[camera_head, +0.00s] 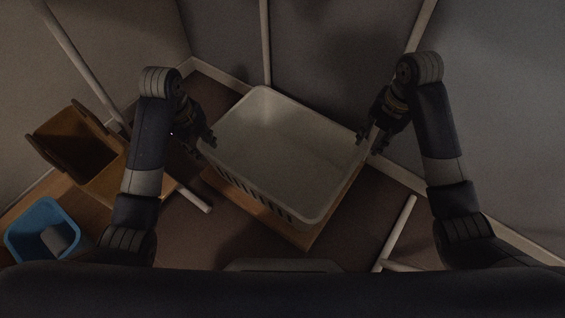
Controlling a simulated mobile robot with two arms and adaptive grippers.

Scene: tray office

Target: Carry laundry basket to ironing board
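The white laundry basket (280,145) is in the middle of the head view, empty, with slotted sides. It is over a wooden surface (300,238) whose edge shows below it; I cannot tell whether it rests there or is held just above. My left gripper (208,140) is at the basket's left corner. My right gripper (366,134) is at its right corner. Both are at the rim, but the picture is too dark and small to show whether the fingers are closed on it. I cannot make out an ironing board for sure.
A brown box (78,145) and a blue bin (42,228) with a grey roll inside are at the left on wood. White bars stand at the walls behind, and another white bar (398,230) is at the lower right. Dark floor shows around the basket.

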